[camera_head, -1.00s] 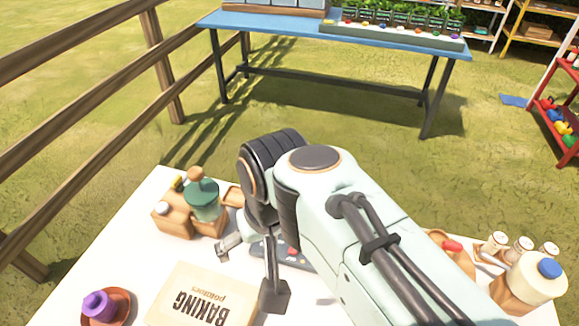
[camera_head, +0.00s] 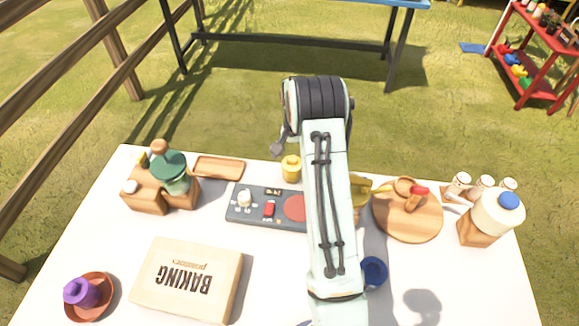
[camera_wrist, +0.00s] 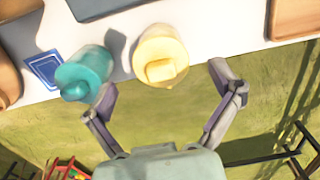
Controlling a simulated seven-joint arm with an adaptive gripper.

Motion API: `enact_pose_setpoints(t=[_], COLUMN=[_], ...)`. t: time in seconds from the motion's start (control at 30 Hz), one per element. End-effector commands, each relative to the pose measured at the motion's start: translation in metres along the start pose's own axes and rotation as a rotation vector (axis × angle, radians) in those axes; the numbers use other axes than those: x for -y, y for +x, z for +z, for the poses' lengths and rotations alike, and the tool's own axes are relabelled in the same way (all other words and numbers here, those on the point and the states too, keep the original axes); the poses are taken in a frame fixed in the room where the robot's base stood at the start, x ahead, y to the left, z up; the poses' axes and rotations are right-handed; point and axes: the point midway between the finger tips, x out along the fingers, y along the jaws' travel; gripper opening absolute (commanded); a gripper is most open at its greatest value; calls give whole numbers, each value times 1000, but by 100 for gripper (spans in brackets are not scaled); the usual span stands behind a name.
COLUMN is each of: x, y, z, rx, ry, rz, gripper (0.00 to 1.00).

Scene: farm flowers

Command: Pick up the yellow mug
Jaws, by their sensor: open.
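The yellow mug (camera_head: 291,168) stands at the far edge of the white table, just left of my arm and behind the grey panel. In the wrist view the yellow mug (camera_wrist: 165,45) is near the table edge, with a protruding part, perhaps its handle, facing my gripper. My gripper (camera_wrist: 160,80) is open, with its fingers spread to either side of the mug's near end. I cannot tell whether either finger touches it. In the head view most of my gripper is hidden by the arm.
A teal object (camera_wrist: 85,72) stands close beside the mug, near the left finger. A grey panel (camera_head: 240,210), wooden tray (camera_head: 218,168), blue mug (camera_head: 374,272), round wooden board (camera_head: 408,225) and baking box (camera_head: 188,280) are on the table. Grass lies beyond the table edge.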

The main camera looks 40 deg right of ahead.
Motion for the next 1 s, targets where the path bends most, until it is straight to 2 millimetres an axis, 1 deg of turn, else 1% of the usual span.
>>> enact_pose_setpoints(t=[0.03,0.1,0.23,0.4,0.6,0.63,0.67,0.7,0.77,0.8,0.83,0.87,1.0], x=[0,0,1,1,1,1,1,1,1,1,1,1,1], y=[9,21,38,48,48,48,48,48,48,48,48,48,48], z=[1,1,1,0,0,0,0,0,0,0,0,1,1], rx=[4,3,3,0,0,0,0,0,0,0,0,0,0], ry=[-1,-2,-2,-3,-3,-3,-3,-3,-3,-3,-3,-3,-3], rz=[1,1,1,0,0,0,0,0,0,0,0,0,0], gripper=[91,91,91,91,91,84,75,63,44,31,22,19,19])
